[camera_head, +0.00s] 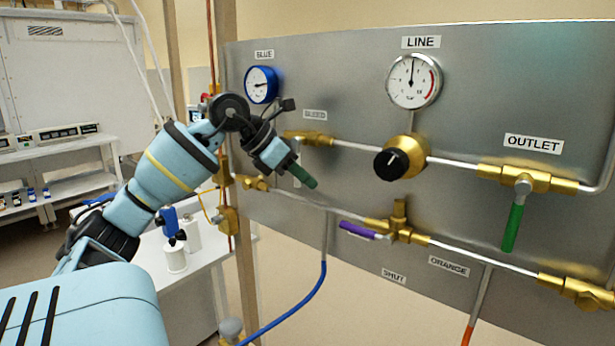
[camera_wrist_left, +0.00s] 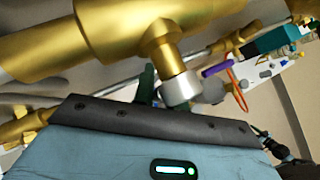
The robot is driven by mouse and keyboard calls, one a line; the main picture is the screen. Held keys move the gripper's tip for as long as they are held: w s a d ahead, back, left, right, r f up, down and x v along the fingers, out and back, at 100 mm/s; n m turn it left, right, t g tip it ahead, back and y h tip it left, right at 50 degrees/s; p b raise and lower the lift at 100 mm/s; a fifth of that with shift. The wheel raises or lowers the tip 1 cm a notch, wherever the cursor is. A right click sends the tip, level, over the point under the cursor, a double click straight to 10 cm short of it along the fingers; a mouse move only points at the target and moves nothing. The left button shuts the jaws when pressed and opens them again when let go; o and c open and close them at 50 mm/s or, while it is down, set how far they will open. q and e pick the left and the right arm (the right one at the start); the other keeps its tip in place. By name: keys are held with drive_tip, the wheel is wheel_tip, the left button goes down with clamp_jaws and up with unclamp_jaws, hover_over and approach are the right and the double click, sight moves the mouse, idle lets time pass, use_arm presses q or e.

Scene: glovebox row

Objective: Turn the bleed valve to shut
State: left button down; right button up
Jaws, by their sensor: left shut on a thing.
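The bleed valve (camera_head: 308,138) is a brass fitting on the grey panel, under a label that reads BLEED. Its green handle (camera_head: 303,176) sticks out below my left gripper (camera_head: 284,163), pointing down and slightly right. My left gripper is shut on this handle and hides its upper part and pivot. In the left wrist view, the brass body (camera_wrist_left: 85,40) fills the upper left, with a pale collar (camera_wrist_left: 181,90) below it. A dark green part of the handle (camera_wrist_left: 147,84) shows beside the collar. My right gripper is out of view.
A purple-handled valve (camera_head: 398,228) sits lower on the panel, its handle pointing left. The outlet valve's green handle (camera_head: 513,227) hangs down at right. A black knob (camera_head: 391,163) and the line gauge (camera_head: 413,81) project mid-panel. A blue hose (camera_head: 295,315) hangs below.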

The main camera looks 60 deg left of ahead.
use_arm(q)
drive_tip(key=shift+a, duration=0.15)
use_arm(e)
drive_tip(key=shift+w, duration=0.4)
use_arm(q)
drive_tip(key=c, duration=1.4)
unclamp_jaws()
drive_tip(key=shift+c, duration=0.2)
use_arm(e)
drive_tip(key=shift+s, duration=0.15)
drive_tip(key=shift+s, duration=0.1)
use_arm(q)
drive_tip(key=shift+s, duration=0.1)
